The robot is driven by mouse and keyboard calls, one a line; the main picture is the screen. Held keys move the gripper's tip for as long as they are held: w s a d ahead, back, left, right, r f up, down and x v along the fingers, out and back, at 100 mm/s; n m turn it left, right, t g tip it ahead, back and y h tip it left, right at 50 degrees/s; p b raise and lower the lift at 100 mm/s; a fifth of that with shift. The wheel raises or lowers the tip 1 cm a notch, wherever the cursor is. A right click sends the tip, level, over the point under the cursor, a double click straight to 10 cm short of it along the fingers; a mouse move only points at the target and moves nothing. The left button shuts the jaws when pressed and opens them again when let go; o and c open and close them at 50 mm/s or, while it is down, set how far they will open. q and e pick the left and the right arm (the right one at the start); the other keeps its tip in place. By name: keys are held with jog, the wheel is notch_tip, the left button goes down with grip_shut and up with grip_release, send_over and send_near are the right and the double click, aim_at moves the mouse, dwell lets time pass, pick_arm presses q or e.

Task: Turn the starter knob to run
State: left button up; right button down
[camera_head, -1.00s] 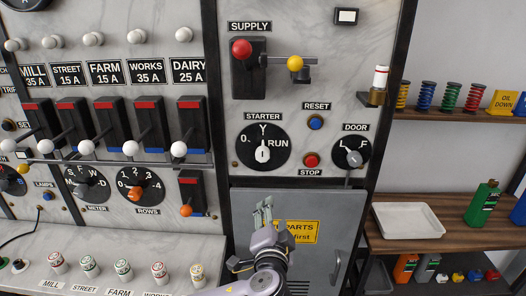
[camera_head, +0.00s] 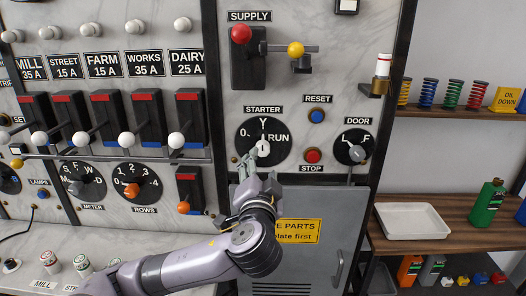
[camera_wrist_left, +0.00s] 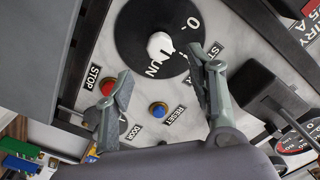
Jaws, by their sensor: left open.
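The starter knob (camera_head: 263,148) is white and sits on a round black dial (camera_head: 247,143) marked 0, Y and RUN. Its narrow end appears to point up toward Y. My left gripper (camera_head: 253,162) is open, just below and in front of the knob, its fingers over the lower part of the dial. In the left wrist view, the white knob (camera_wrist_left: 160,45) shows just beyond the open fingers (camera_wrist_left: 164,78), roughly between them, with nothing gripped. I cannot tell whether a finger touches the knob. My right gripper is out of view.
The RESET button (camera_head: 317,116), STOP button (camera_head: 313,156) and DOOR dial (camera_head: 344,152) are to the right. The SUPPLY lever (camera_head: 294,49) sticks out above. A row of white-knobbed switches (camera_head: 176,140) is at left. A grey cabinet door (camera_head: 330,215) is below.

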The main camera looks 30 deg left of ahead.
aim_at(263, 152)
pick_arm(q)
jog(key=p+x, duration=0.2)
jog(key=x, duration=0.8)
jog(key=c, duration=1.2)
jog(key=shift+m+p, duration=0.3)
jog(key=shift+p, duration=0.1)
jog(key=m+p, duration=0.3)
jog(key=m, duration=0.2)
jog(key=shift+r+m, duration=0.1)
jog(key=shift+m, duration=0.2)
jog(key=m+p, duration=0.2)
jog(key=m, duration=0.1)
jog(key=shift+m, duration=0.4)
jog(key=shift+m+p, duration=0.7)
jog(key=shift+m, duration=0.2)
